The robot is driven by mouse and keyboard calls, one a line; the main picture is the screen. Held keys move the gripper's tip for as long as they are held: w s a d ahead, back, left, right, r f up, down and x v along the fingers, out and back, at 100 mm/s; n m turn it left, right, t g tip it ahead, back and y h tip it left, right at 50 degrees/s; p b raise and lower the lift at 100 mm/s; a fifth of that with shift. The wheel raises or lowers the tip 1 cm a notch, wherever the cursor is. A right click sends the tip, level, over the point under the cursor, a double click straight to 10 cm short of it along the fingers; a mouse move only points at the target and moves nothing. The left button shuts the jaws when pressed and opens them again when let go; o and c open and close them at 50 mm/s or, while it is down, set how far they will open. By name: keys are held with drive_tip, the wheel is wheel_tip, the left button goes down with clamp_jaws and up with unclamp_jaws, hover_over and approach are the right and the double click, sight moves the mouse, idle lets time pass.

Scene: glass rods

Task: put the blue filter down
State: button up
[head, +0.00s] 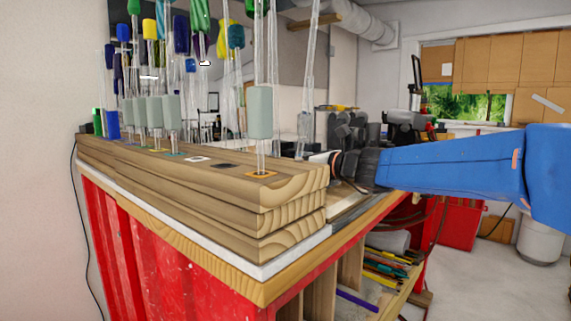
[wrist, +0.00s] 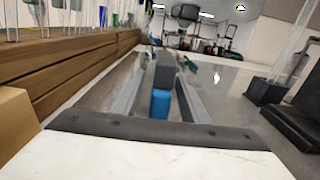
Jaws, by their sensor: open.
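My gripper (head: 328,160) reaches in from the right in the head view, at the near right end of the stacked wooden boards. In the wrist view my gripper (wrist: 165,76) has its two fingers apart. A small blue piece (wrist: 160,103) with a dark grey block (wrist: 165,70) at its far end shows between the fingers; it may be the blue filter. I cannot tell whether a finger touches it or what it rests on. In the head view another blue block (head: 112,125) stands at the far left end of the boards.
Glass rods with coloured ends and several pale grey-green sleeves (head: 260,112) stand along the wooden boards (head: 230,215), close left of my gripper. A dark stand (wrist: 268,90) with a glass piece is at right in the wrist view. Grey bench surface (wrist: 228,95) lies clear between.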

drive_tip(key=x, duration=0.4)
drive_tip(key=shift+w+a, duration=0.2)
drive_tip(key=shift+w, duration=0.1)
clamp_jaws()
drive_tip(key=shift+r, duration=0.15)
